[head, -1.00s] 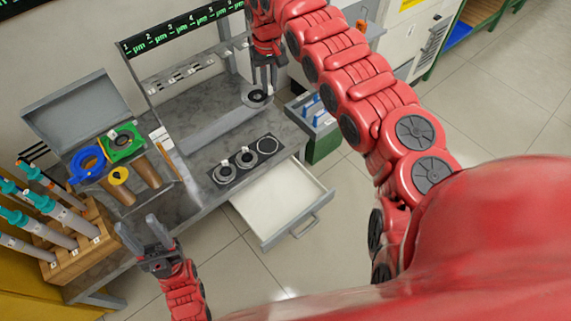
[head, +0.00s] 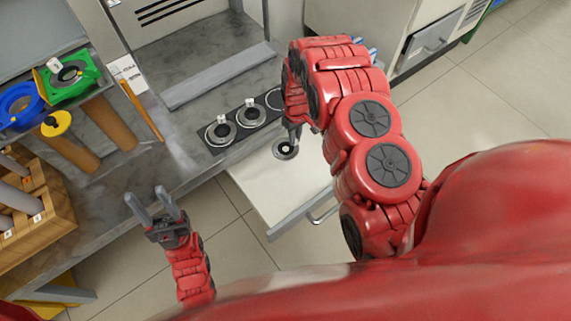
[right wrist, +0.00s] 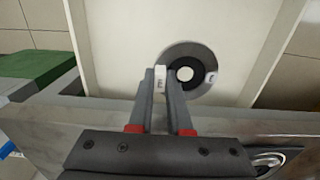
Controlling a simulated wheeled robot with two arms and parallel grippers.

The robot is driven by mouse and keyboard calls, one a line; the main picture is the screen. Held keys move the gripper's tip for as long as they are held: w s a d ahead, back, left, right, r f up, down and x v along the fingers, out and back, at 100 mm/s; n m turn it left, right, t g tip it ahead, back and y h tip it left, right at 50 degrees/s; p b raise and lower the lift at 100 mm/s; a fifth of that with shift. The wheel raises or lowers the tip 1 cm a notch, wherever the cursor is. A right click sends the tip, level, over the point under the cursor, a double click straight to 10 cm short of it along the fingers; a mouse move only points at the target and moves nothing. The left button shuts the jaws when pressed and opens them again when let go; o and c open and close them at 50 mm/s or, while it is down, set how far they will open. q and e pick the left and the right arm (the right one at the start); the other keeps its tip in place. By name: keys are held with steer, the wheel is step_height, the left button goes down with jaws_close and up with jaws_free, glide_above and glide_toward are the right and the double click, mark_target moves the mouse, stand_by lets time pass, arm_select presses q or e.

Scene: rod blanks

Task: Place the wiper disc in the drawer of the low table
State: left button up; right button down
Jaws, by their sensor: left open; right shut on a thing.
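The wiper disc (head: 286,150), a grey ring with a dark centre and a pale middle, is in my right gripper (head: 293,131) over the open drawer (head: 258,190) of the low table (head: 95,215). In the right wrist view the disc (right wrist: 205,57) lies at the fingertips (right wrist: 167,76), above the pale drawer floor (right wrist: 120,40). I cannot tell whether it touches the floor. My right gripper is shut on it; my arm hides part of the drawer. My left gripper (head: 150,198) is open and empty in front of the table.
A black plate (head: 215,145) with similar discs lies on the tabletop behind the drawer. A grey bar (head: 220,75) lies further back. Green and blue holders (head: 75,80) and a wooden rack (head: 40,215) stand at the left. The drawer's front has a handle (head: 322,217).

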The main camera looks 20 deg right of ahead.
step_height(320, 180, down, 10)
steer(key=b, duration=0.2)
steer(key=shift+b, duration=0.3)
steer(key=shift+f, duration=0.15)
steer(key=c, duration=0.8)
jaws_free()
steer(key=shift+c, duration=0.2)
step_height(320, 180, up, 12)
steer(key=p, duration=0.4)
steer(key=shift+r, duration=0.2)
